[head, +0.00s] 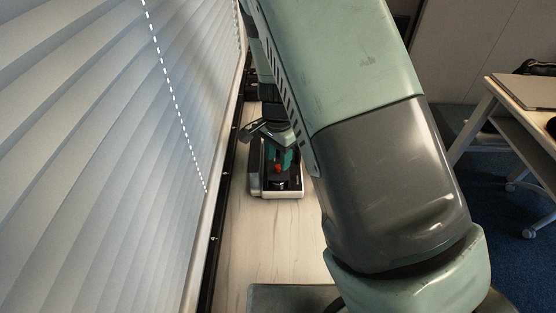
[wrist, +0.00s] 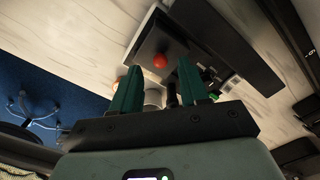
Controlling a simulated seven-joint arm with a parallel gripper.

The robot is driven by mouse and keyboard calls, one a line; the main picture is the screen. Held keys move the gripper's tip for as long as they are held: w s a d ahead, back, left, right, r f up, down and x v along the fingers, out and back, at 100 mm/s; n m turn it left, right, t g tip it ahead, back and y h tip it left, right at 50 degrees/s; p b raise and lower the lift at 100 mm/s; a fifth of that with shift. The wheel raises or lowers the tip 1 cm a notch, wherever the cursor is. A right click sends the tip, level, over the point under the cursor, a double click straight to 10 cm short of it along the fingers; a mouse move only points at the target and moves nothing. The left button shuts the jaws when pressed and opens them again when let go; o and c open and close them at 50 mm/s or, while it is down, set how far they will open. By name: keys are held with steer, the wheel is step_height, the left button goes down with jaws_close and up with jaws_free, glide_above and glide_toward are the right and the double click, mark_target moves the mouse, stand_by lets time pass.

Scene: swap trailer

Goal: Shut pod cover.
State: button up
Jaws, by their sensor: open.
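The pod (head: 289,194) is a small white-rimmed box with a dark inside, on the pale wooden surface. It also shows in the wrist view (wrist: 142,36), with a red ball (wrist: 160,61) on its dark part. A flat dark panel (wrist: 228,45) extends from the box's side in the wrist view; it looks like the pod cover standing open, though its hinge is not clear. My gripper (head: 284,158) is over the pod in the head view. In the wrist view its two teal fingers (wrist: 159,66) are apart with nothing held between them. Whether they touch the pod is unclear.
White slatted blinds (head: 110,150) line the left side, with a dark rail (head: 215,220) along the wooden surface (head: 265,235). A white desk (head: 530,125) stands at right on blue carpet. My arm covers much of the middle.

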step_height(320, 180, up, 9)
steer(key=shift+f, duration=0.2)
stand_by(0.4)
step_height(320, 180, up, 9)
steer(key=n+y, duration=0.1)
steer(key=n, duration=0.1)
glide_above(278, 166)
steer(key=s+d, duration=0.2)
steer(key=s, duration=0.1)
steer(key=s+d+r+n+t, duration=0.2)
steer(key=s+d+r, duration=0.3)
steer(key=r, duration=0.4)
steer(key=s+d+r+n+t, duration=0.1)
steer(key=s+d+r+n, duration=0.1)
steer(key=s, duration=0.5)
steer(key=s+d+r+n+t+h, duration=0.1)
steer(key=s+d+r+n+t, duration=0.1)
steer(key=s, duration=0.6)
step_height(278, 166, up, 2)
steer(key=shift+s+d+n+t, duration=0.25)
steer(key=shift+n+t, duration=0.05)
steer(key=shift+n, duration=0.3)
